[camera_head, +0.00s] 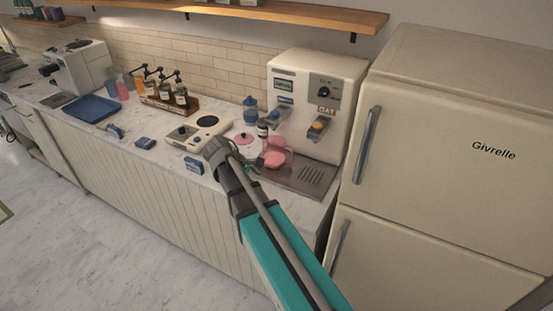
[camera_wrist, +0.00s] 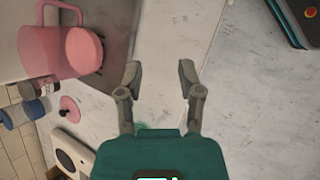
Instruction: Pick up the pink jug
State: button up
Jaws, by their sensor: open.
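The cream dispenser (camera_head: 290,85) stands behind the metal drip tray (camera_head: 315,178). A dark bottle (camera_head: 263,129), a blue jar (camera_head: 250,110) and a pink lid (camera_head: 244,138) are close to the jug. A hot plate unit (camera_head: 190,138) is further left. The fridge (camera_head: 440,140) bounds the right side.

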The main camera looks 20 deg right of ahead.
jog(key=w+d+r+n+h+b, duration=0.1)
jog(key=w+r+n+h, duration=0.3)
jog(key=w, duration=0.7)
jog(key=n+h+b, duration=0.1)
jog(key=n+h, duration=0.1)
jog(key=n, duration=0.2)
jog(key=shift+w+r+n+t+b, duration=0.3)
jog(key=shift+w+b, duration=0.1)
jog(key=shift+d, duration=0.1)
jog(key=b, duration=0.3)
send_near(281, 148)
jog(key=f+x, duration=0.1)
jog(key=x, duration=0.2)
jog(key=shift+d+r, duration=0.15)
jog(key=shift+r, duration=0.05)
jog(key=shift+w+d, duration=0.1)
jog(key=b+x, duration=0.2)
jog(key=x, duration=0.3)
jog(key=shift+w, duration=0.1)
